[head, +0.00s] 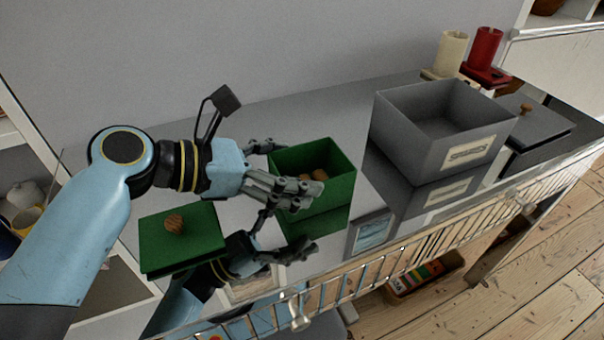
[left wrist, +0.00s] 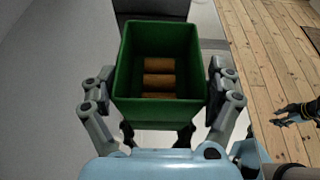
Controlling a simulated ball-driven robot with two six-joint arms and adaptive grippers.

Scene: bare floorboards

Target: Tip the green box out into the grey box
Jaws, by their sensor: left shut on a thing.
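The green box (head: 335,190) is open-topped and looks upright in the head view, left of the grey box. It also fills the middle of the left wrist view (left wrist: 160,112), with several brown wooden cylinders (left wrist: 158,80) lying inside. My left gripper (head: 285,175) is shut on it, fingers against two opposite sides. I cannot tell whether its base touches the shelf top. The grey box (head: 425,150) is open and upright, with a label on its front; the part of its floor I see is bare. My right gripper (left wrist: 295,113) appears small at the right of the left wrist view, over the floorboards.
A green lid with a wooden knob (head: 180,238) lies left of the green box. A grey lid (head: 535,125) lies right of the grey box. Cream (head: 451,52) and red (head: 484,50) holders stand behind. A low rail (head: 430,245) runs along the glossy shelf's front edge.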

